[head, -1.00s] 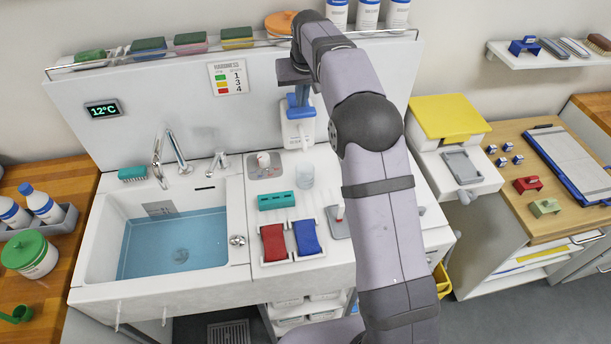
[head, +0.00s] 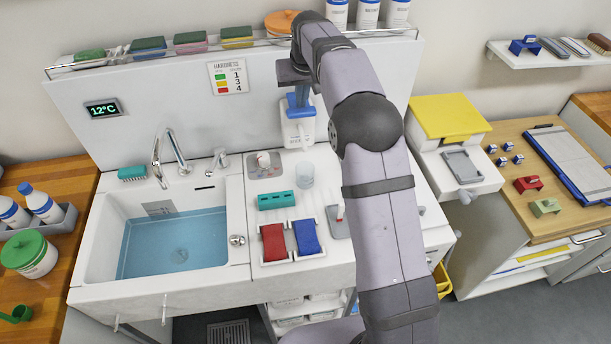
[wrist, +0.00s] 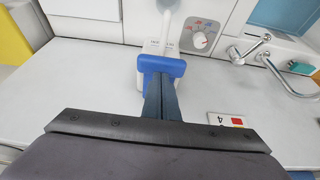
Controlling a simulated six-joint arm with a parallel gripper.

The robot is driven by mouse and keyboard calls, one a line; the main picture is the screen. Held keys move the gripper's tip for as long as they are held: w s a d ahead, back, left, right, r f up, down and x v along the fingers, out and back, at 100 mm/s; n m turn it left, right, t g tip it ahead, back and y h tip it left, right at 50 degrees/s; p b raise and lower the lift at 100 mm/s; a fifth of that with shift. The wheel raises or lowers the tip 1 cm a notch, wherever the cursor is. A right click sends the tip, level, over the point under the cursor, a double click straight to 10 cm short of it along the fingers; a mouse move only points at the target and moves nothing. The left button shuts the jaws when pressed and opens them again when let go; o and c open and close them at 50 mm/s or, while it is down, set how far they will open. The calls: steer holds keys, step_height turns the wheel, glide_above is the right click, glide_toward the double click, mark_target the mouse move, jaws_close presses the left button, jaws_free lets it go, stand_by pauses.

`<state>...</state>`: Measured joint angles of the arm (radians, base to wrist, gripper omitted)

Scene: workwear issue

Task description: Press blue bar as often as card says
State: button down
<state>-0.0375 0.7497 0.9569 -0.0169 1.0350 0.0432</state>
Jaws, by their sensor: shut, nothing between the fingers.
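A blue bar (head: 300,109) tops a white dispenser (head: 299,132) at the back of the worktop. It also shows in the wrist view (wrist: 176,67). My gripper (wrist: 161,78) is shut and empty, its fingertips at the bar; I cannot tell whether they touch it. In the head view my gripper (head: 299,93) is directly above the bar. The hardness card (head: 228,77) on the back panel shows green 1, yellow 3 and red 4.
A water-filled sink (head: 100,265) lies left, with a tap (head: 158,160). A ledge (head: 130,56) with sponges runs above.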

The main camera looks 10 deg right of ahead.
steer(key=shift+f+b, duration=0.7)
steer(key=shift+f, duration=0.55)
steer(key=shift+r, duration=0.1)
steer(key=shift+r+p, duration=1.25)
steer(key=shift+p, duration=0.05)
steer(key=shift+f, duration=0.2)
